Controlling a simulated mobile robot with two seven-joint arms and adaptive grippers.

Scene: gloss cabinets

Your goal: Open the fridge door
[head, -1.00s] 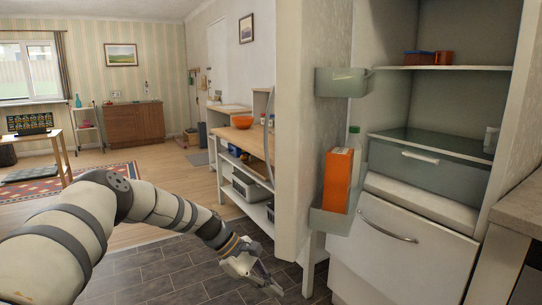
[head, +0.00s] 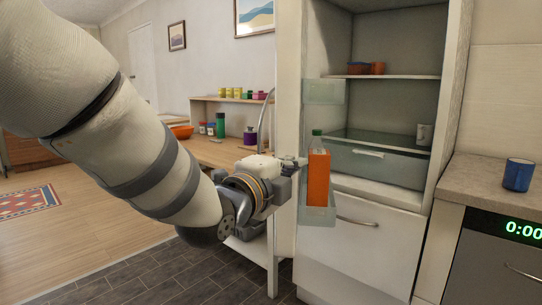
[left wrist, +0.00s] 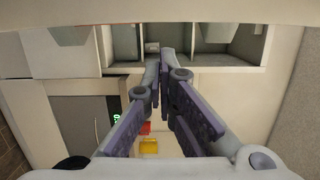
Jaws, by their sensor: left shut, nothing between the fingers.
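The fridge (head: 385,110) stands open in the head view, its shelves exposed. Its door (head: 289,60) is swung out to the left and shows nearly edge-on. A curved grey handle (head: 263,118) is on the door's outer left side. My left gripper (head: 300,162) is at the door's free edge, at mid height, with its tips pointing right towards the door bins; whether it touches the door I cannot tell. In the left wrist view its two fingers (left wrist: 160,54) converge, shut and empty, with fridge compartments beyond. My right gripper is not in view.
An orange carton (head: 318,178) and a green-capped bottle (head: 317,133) stand in the door bin. A counter with a blue mug (head: 518,174) and an oven (head: 497,262) are at right. A wooden worktop (head: 215,152) is behind my left arm. Dark tiled floor is open at front left.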

